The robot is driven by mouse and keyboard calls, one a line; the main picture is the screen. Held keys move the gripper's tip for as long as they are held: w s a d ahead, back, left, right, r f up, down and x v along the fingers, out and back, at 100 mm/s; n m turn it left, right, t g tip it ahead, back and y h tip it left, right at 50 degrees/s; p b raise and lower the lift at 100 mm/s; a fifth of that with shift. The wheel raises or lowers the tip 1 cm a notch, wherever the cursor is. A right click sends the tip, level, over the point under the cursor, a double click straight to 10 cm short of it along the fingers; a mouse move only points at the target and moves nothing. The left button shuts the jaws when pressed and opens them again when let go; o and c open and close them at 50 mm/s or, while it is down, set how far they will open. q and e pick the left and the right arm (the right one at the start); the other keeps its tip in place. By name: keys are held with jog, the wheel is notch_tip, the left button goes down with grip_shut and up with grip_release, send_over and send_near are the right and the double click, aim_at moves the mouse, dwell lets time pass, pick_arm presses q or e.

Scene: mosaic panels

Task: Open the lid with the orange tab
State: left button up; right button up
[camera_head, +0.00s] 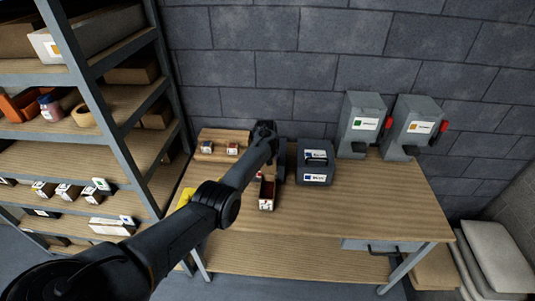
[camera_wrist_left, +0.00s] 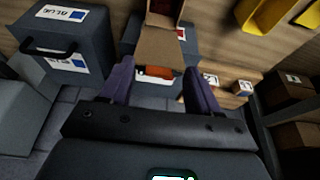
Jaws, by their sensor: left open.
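My left gripper (camera_head: 265,130) reaches over the back of the table in the head view. In the left wrist view (camera_wrist_left: 159,88) its fingers stand apart. Between and beyond them is a dark grey box (camera_wrist_left: 130,35), mostly hidden by the gripper in the head view. An orange patch with a white edge (camera_wrist_left: 157,72) shows between the fingers, apparently the orange mark; contact is unclear. An open brown carton (camera_wrist_left: 160,43) overlaps the grey box in the left wrist view; its labelled front (camera_head: 266,204) shows in the head view. My right gripper is not in view.
A grey box with a BLUE label (camera_head: 315,162) stands right of the gripper; it also shows in the left wrist view (camera_wrist_left: 68,40). Two grey dispensers (camera_head: 362,125) with red handles stand against the wall. Shelving (camera_head: 100,75) rises at the left. The table's right side is clear.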

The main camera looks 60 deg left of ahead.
pick_arm(q)
jog(key=v, duration=1)
jog(key=shift+r, duration=0.35)
jog(key=shift+s+d, duration=0.1)
jog(key=shift+c, duration=0.3)
